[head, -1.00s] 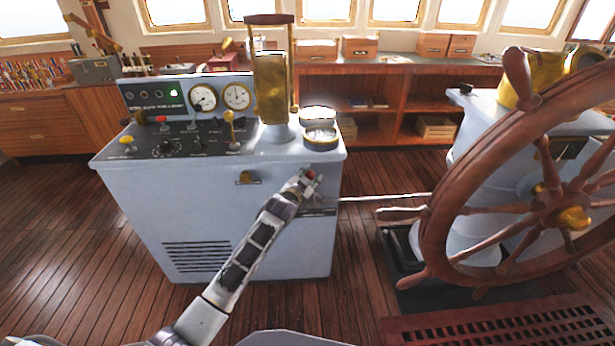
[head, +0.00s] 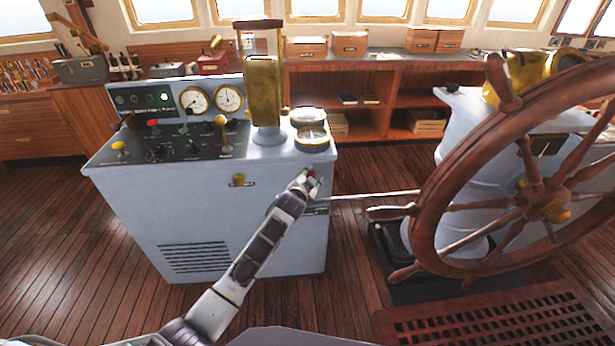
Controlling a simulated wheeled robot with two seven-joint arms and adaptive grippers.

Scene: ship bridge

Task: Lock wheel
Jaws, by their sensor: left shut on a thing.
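The large brown spoked wheel (head: 440,165) stands at the right on a pale pedestal (head: 455,150). A thin light rod (head: 372,195) runs level between the console's right side and the wheel's left rim; I cannot tell whether it touches the wheel. My left gripper (head: 308,182) is at the upper right of the pale console's front face (head: 150,215), near the rod's left end. My right gripper is not in view.
The console top carries gauges (head: 212,99), levers, a tall brass telegraph (head: 264,95) and a round compass-like dial (head: 312,136). A brass knob (head: 238,180) sits on its front. A floor grating (head: 490,320) lies below the wheel. Wooden shelves (head: 360,95) line the back.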

